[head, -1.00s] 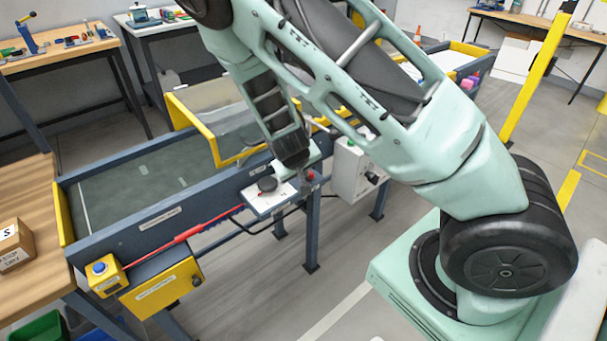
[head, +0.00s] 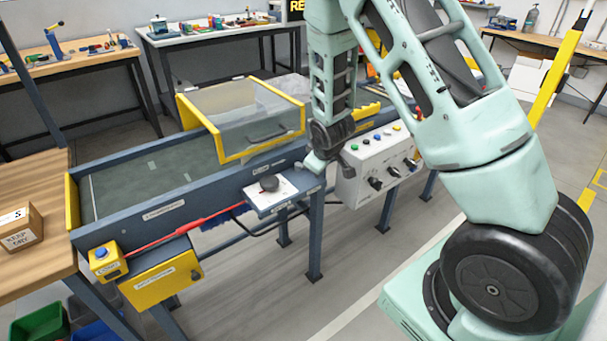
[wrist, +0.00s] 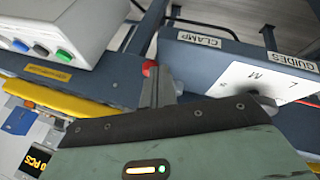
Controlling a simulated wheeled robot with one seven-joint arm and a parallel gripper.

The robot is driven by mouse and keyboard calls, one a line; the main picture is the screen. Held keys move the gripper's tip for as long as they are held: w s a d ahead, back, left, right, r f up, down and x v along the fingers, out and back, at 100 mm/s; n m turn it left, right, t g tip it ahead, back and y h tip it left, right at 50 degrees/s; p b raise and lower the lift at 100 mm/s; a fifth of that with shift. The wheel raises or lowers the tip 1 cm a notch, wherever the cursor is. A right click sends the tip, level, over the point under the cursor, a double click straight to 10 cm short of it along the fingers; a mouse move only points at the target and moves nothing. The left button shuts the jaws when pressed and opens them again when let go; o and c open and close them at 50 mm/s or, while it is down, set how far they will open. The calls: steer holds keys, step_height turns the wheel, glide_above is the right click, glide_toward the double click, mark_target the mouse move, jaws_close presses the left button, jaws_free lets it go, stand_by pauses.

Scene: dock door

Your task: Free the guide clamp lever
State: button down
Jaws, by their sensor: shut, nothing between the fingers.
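The guide clamp lever shows in the wrist view as a round red knob (wrist: 149,67) beside the dark blue box with the CLAMP label (wrist: 198,39). Its stem is mostly hidden by my fingers. My gripper (wrist: 160,84) is shut and empty, with its fingertips right beside the red knob. I cannot tell whether they touch it. In the head view my gripper (head: 314,168) is at the right end of the guide panel (head: 283,196), and the knob is hidden there.
A white guide plate (wrist: 245,78) with a dark knob lies beside the clamp. A grey control box (head: 377,160) with buttons and knobs stands close to the right of my gripper. A yellow-framed clear guard (head: 245,118) stands over the conveyor behind.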

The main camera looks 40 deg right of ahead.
steer(key=shift+w+d, duration=0.1)
steer(key=shift+d, duration=0.2)
stand_by(0.5)
